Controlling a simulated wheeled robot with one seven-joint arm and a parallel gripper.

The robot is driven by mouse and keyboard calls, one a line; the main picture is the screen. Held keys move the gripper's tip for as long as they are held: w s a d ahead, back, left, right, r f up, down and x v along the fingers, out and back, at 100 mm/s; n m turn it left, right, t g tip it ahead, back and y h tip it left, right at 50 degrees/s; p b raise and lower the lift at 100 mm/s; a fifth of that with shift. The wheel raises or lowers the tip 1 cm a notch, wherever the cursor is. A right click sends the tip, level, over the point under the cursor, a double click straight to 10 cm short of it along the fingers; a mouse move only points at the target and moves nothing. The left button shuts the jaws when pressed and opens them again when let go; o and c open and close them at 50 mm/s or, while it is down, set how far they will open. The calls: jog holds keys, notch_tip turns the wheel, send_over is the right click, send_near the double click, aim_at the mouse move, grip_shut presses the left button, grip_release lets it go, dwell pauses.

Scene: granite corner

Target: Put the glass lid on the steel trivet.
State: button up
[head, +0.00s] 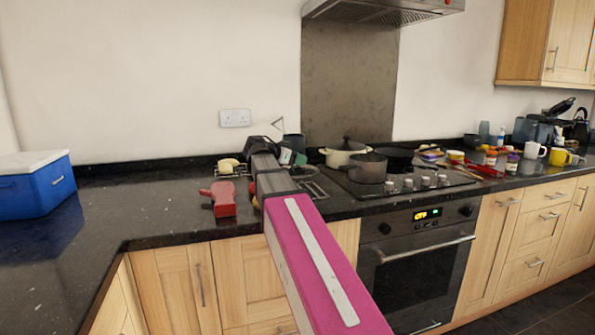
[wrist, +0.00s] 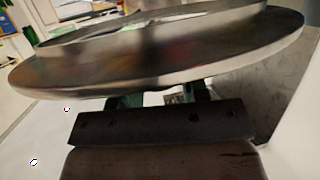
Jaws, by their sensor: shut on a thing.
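My gripper (wrist: 158,97) is shut on the glass lid (wrist: 155,68), a wide disc with a shiny steel-like rim that fills the upper wrist view. Its green fingers show just under the disc's near edge; the exact contact is hidden. In the head view my gripper (head: 288,156) is over the counter left of the hob, mostly hidden behind my arm. The lid is hard to make out there. A low metal wire rack (head: 316,188), which looks like the steel trivet, lies on the counter just right of my arm, partly covered by it.
A cream pot (head: 344,152) and a grey saucepan (head: 367,167) stand on the hob at right. A blue cooler (head: 35,187) stands far left, with clear counter beside it.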

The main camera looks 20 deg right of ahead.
aim_at(298, 170)
jog(key=shift+f, duration=2.05)
jog(key=shift+f, duration=0.3)
jog(key=shift+s+f, duration=0.1)
jog(key=shift+f, duration=0.25)
jog(key=o, duration=1.1)
jog(key=shift+f, duration=0.15)
jog(key=shift+o, duration=0.2)
jog(key=shift+s, duration=0.1)
jog(key=shift+r, duration=0.6)
jog(key=v, duration=1.2)
jog(key=shift+w+r, duration=0.2)
jog(key=shift+w, duration=0.1)
